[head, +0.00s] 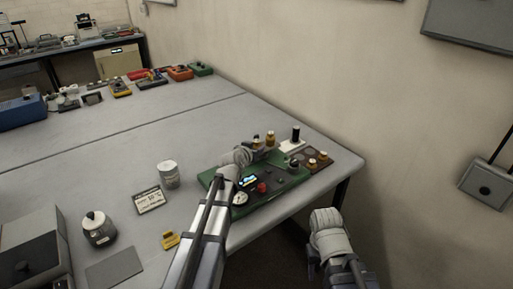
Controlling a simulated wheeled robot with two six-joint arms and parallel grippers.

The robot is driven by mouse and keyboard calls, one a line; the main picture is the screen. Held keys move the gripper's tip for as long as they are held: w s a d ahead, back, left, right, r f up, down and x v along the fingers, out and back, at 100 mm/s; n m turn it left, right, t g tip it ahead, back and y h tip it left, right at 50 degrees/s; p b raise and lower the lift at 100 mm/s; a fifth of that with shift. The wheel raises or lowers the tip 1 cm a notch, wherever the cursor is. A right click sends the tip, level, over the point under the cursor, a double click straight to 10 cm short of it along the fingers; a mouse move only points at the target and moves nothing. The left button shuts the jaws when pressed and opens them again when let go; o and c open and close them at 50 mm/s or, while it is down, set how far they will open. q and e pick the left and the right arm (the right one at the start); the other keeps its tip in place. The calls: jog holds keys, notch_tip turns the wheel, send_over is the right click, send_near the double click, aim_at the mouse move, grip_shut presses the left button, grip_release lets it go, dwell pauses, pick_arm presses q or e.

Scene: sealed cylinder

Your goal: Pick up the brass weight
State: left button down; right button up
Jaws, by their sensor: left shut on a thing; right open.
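Several brass weights show in the head view. One brass weight (270,138) is upright at the jaws of my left gripper (264,149), which is shut on it above the back of the green board (213,178). A smaller brass piece (256,138) shows just left of it. Two more brass weights, one nearer (311,163) and one farther (322,155), stand on a brown plate (322,166) to the right. My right gripper (318,254) is open and empty, low beyond the table's front edge; its fingertips are hard to make out.
A black cylinder (295,134) stands on a white base (291,147) behind the board. A metal can (168,174), a small label sign (150,200), a lidded pot (98,228) and a yellow item (171,240) stand left.

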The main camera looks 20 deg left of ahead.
pick_arm(q)
jog(key=shift+r, duration=0.1)
dwell(0.4)
notch_tip(320, 180, up, 10)
jog(key=p, duration=1)
